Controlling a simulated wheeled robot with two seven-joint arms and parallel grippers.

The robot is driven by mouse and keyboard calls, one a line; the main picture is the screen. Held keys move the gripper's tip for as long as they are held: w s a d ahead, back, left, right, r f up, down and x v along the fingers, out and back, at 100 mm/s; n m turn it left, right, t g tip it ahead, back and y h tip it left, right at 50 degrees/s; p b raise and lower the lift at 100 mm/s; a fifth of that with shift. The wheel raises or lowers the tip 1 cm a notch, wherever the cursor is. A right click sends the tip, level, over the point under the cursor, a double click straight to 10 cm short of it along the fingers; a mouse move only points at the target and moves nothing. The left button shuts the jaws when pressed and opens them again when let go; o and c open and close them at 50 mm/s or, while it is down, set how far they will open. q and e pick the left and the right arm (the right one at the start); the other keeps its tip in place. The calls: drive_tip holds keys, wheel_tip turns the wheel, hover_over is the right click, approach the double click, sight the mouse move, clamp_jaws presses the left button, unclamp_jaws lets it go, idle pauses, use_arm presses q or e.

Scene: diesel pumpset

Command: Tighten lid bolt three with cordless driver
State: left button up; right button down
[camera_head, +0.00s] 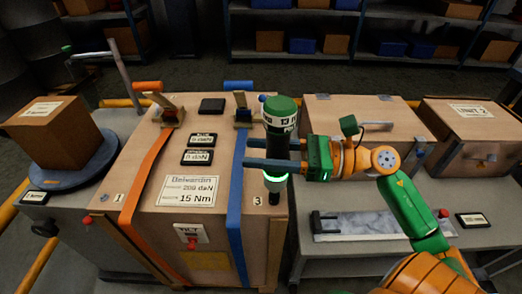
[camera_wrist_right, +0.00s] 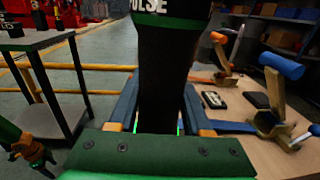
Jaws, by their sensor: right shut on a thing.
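The cordless driver (camera_head: 281,115) is a dark upright cylinder with a green cap and a glowing green ring near its lower end. My right gripper (camera_head: 272,155) is shut around its body, its blue-grey fingers on either side. The driver body also fills the middle of the right wrist view (camera_wrist_right: 165,75). Its narrow lower tip (camera_head: 274,197) points down beside the printed mark 3 at the right edge of the wooden crate lid (camera_head: 225,222). Bolt three cannot be made out beneath the tip, and I cannot tell whether they touch. My left gripper is not seen.
An orange strap (camera_head: 147,172) and a blue strap (camera_head: 236,190) with raised buckles cross the lid. A box on a round turntable (camera_head: 85,165) stands left. A wooden chest (camera_head: 345,110) and a bench with a tray (camera_head: 365,224) stand right.

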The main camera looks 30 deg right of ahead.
wheel_tip(320, 180, up, 5)
drive_tip(key=p, duration=0.3)
idle(0.4)
